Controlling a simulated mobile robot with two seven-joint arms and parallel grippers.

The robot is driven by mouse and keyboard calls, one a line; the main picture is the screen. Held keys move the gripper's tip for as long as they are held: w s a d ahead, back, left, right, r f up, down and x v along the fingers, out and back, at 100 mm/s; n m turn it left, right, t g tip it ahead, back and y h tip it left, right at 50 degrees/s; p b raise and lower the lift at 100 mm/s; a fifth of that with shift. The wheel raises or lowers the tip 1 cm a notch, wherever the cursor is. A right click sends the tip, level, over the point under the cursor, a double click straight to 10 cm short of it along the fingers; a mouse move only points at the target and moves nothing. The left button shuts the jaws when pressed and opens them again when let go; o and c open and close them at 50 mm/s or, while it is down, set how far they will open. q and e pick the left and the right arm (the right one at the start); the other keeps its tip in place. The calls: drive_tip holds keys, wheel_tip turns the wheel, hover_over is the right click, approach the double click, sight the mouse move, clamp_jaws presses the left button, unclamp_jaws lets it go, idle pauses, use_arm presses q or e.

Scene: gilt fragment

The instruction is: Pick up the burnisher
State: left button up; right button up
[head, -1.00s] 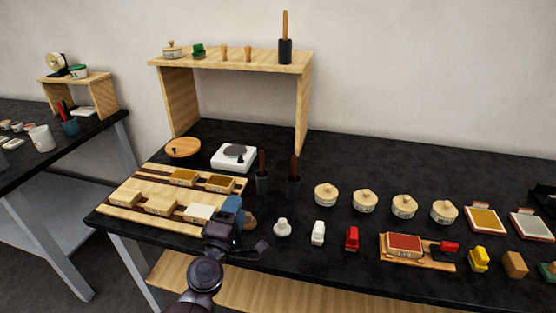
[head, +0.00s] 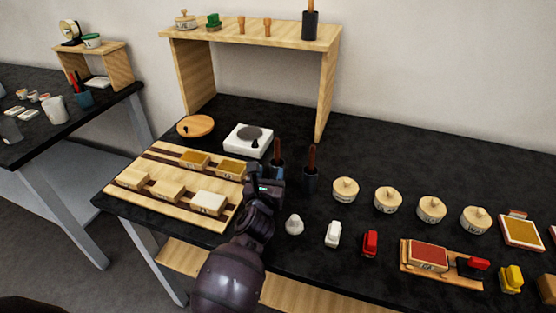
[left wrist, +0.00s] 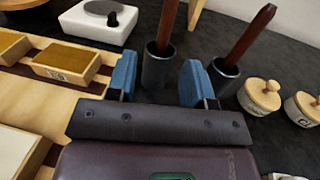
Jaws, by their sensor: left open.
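Two brown-handled tools stand tilted in dark cups near the middle of the counter. The left handle (head: 277,152) and right handle (head: 311,157) look alike; I cannot tell for certain which is the burnisher. In the left wrist view the left handle (left wrist: 167,24) rises from its cup (left wrist: 157,70), and the right handle (left wrist: 251,36) from its cup (left wrist: 224,78). My left gripper (left wrist: 157,80) is open and empty, its blue fingers to either side of the left cup in that picture. In the head view my left gripper (head: 266,180) partly hides that cup. My right gripper is not in view.
A wooden tray (head: 150,211) with several small boxes lies left of my gripper. A white device (head: 248,141) stands behind it. Several round lidded boxes (head: 388,200) are to the right, with small items in front. A wooden shelf (head: 329,85) rises behind.

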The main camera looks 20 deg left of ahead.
sight(277, 157)
use_arm(q)
drive_tip(key=w, duration=0.3)
drive_tip(key=shift+w+a, duration=0.2)
drive_tip(key=shift+w, duration=0.15)
drive_tip(key=shift+w+r+b, duration=0.1)
drive_tip(key=shift+w+b, duration=0.2)
drive_tip(key=shift+w, duration=0.6)
drive_tip(key=w, duration=0.3)
drive_tip(key=shift+w+r, duration=0.1)
drive_tip(key=shift+w+a+b, duration=0.15)
drive_tip(key=shift+w+b, duration=0.2)
drive_tip(key=shift+w, duration=0.15)
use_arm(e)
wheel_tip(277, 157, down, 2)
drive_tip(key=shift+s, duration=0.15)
use_arm(q)
drive_tip(key=shift+c, duration=0.9)
clamp_jaws()
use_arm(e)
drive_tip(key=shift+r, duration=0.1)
